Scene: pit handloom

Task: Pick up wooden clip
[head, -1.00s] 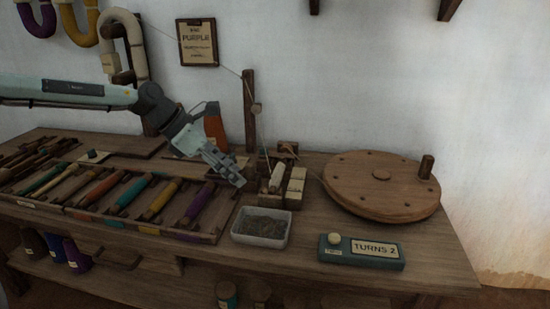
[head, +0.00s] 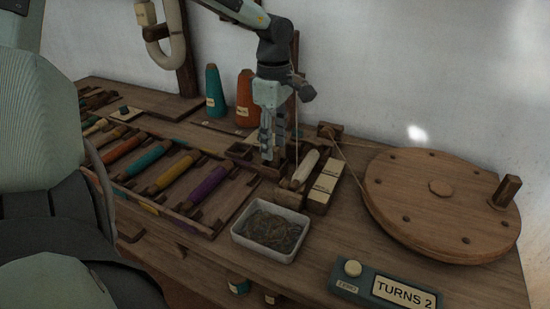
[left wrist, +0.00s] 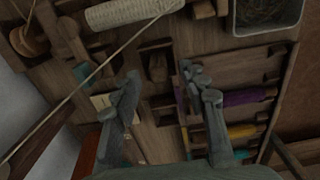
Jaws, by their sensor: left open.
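My left gripper (head: 273,150) points down over the bench beside the bobbin winder. Its fingers are apart and nothing is between them. In the left wrist view the open fingers (left wrist: 165,95) reach over a small wooden tray with compartments. A small brown wooden piece, which looks like the wooden clip (left wrist: 157,68), lies in one compartment, just beyond the gap between the fingertips. In the head view I cannot make out the clip clearly near the gripper. My right gripper is not in view.
A pale wound bobbin (head: 306,168) sits right of my gripper, with a thread running to the wooden wheel (head: 430,205). A white bin (head: 240,236) stands in front. A rack of coloured bobbins (head: 165,208) lies left. Orange (head: 244,98) and teal cones (head: 214,92) stand behind.

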